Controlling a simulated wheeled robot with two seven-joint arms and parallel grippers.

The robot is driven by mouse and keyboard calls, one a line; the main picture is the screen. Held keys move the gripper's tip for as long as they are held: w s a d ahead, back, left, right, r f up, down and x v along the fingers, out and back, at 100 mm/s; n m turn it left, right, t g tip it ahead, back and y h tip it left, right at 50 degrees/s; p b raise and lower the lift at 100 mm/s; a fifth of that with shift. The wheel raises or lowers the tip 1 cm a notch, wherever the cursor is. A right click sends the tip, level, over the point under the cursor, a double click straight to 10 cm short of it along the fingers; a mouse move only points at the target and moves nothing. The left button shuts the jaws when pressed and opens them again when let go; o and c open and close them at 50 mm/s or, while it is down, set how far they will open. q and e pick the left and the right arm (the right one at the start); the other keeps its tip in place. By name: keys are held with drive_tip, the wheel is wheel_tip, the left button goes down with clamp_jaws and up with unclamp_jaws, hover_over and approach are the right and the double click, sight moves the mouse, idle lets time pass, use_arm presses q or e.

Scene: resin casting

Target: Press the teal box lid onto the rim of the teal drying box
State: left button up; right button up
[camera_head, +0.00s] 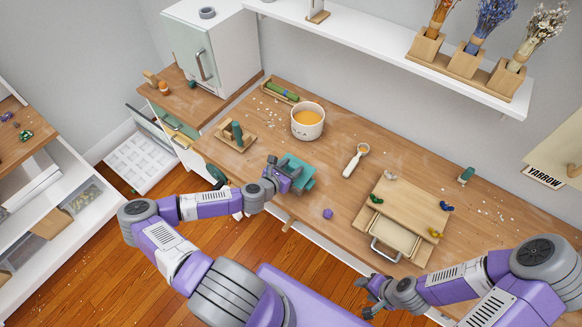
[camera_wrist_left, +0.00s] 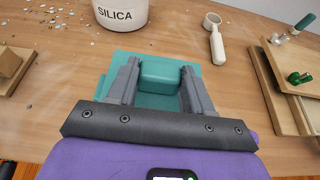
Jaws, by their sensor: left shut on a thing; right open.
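My left gripper (camera_head: 284,172) is shut on the teal box lid (camera_head: 299,165). In the left wrist view its two grey fingers (camera_wrist_left: 160,88) stand on either side of the lid's raised teal block (camera_wrist_left: 160,73), with a flat teal plate (camera_wrist_left: 122,72) around it. The teal drying box is largely hidden by the lid and gripper; I cannot tell the box from the lid or whether the rim touches it. My right gripper (camera_head: 371,292) is open and empty, off the table's front edge.
A white SILICA tub (camera_head: 307,121) stands behind the lid. A wooden holder (camera_head: 235,136) is to the left, a white scoop (camera_head: 356,159) to the right. A wooden board (camera_head: 409,208) and a purple piece (camera_head: 328,213) lie further right. Bare tabletop lies between lid and scoop.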

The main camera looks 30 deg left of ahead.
use_arm(q)
drive_tip(key=shift+f, duration=0.35)
drive_tip(key=o, duration=1.1)
drive_tip(key=shift+s+r, duration=0.1)
drive_tip(key=v, duration=0.7)
drive_tip(key=shift+s, duration=0.2)
drive_tip(key=shift+d, duration=0.15)
